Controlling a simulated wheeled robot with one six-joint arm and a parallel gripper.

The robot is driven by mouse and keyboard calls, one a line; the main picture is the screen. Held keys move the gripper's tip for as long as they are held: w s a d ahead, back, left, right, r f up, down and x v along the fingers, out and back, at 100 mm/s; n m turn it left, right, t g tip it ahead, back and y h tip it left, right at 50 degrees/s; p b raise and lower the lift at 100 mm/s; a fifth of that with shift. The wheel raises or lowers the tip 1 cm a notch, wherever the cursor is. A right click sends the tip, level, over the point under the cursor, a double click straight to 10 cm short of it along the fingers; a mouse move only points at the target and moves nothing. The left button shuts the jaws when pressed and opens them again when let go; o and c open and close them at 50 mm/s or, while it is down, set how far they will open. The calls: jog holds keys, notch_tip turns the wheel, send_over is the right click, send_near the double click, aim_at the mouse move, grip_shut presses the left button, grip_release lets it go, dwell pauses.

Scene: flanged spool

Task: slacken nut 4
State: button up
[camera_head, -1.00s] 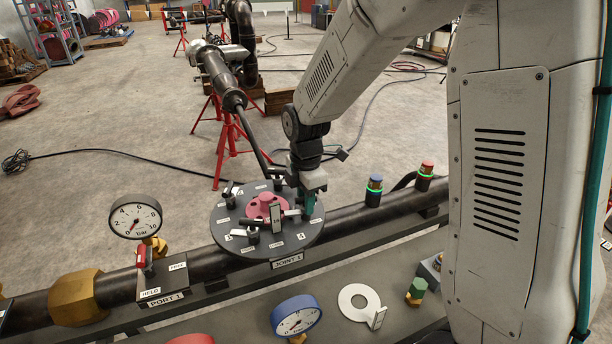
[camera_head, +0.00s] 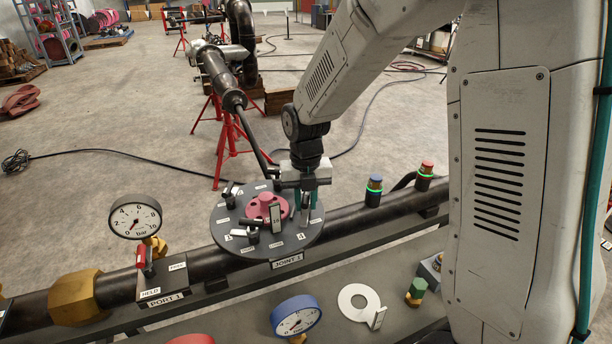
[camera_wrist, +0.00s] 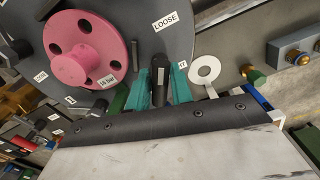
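The dark round flange (camera_head: 228,228) at joint 1 carries several nuts with bar handles around a pink hub (camera_head: 264,206). My gripper (camera_head: 306,206) points down over the flange's right side, near the label 4. Its two teal fingers (camera_wrist: 162,88) stand on either side of the dark bar of nut 4 (camera_wrist: 160,72) and look closed on it, with almost no gap in the wrist view. The nut's base is hidden by the fingers and my wrist. The LOOSE label (camera_wrist: 166,21) shows in the wrist view, away from the bar.
Other handled nuts (camera_head: 252,236) sit at the flange's front and left. Lit buttons (camera_head: 374,190) stand right on the pipe. A gauge (camera_head: 296,316) and white ring tag (camera_head: 357,298) lie in front.

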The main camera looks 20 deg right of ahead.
aim_at(306, 197)
jog(key=m, duration=0.2)
jog(key=shift+r+m, duration=0.15)
jog(key=shift+m, duration=0.25)
notch_tip(306, 197, up, 7)
jog(key=shift+f, duration=0.1)
